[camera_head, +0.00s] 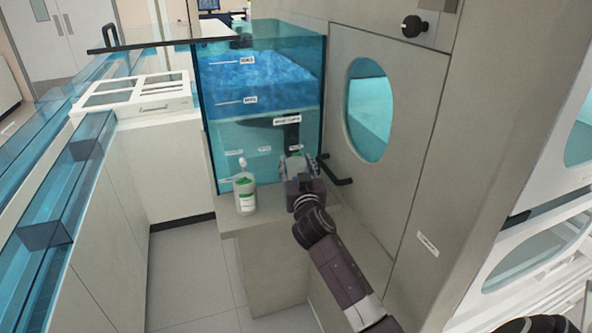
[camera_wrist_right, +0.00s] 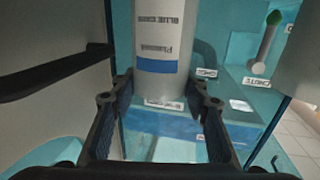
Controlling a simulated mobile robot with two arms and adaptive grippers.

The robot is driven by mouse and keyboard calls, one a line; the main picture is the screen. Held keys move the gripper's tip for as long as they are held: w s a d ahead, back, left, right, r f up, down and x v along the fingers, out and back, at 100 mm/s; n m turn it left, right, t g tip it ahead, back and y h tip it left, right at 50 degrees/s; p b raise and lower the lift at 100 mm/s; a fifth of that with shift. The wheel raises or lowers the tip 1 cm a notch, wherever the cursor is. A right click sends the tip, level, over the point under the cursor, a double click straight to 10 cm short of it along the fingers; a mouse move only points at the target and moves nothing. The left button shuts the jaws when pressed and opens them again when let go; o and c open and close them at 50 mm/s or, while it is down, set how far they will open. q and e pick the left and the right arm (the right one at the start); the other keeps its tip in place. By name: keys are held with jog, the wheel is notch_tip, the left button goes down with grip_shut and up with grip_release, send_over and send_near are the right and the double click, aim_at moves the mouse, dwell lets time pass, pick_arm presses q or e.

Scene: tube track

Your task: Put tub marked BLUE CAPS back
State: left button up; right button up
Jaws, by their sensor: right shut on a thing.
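The tub marked BLUE CAPS (camera_wrist_right: 163,45) is a pale cylinder with a blue band, its lettering upside down in the right wrist view. My right gripper (camera_wrist_right: 158,108) has a finger on each side of the tub and is shut on it. In the head view my right gripper (camera_head: 299,166) is at the front face of the blue glass tank, above the ledge. The tub is mostly hidden there by the gripper. A small printed label (camera_wrist_right: 165,104) shows just below the tub in the wrist view. My left gripper is not in view.
A white pump bottle (camera_head: 245,193) stands on the ledge left of the gripper. The blue-water tank (camera_head: 262,84) carries several labels. A black handle (camera_head: 336,172) sticks out close on the right, beside a grey wall with an oval window (camera_head: 369,110). Open floor (camera_head: 190,275) lies at the lower left.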

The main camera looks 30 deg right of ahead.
jog(key=shift+f, duration=0.85)
jog(key=shift+f, duration=0.15)
jog(key=o, duration=1.6)
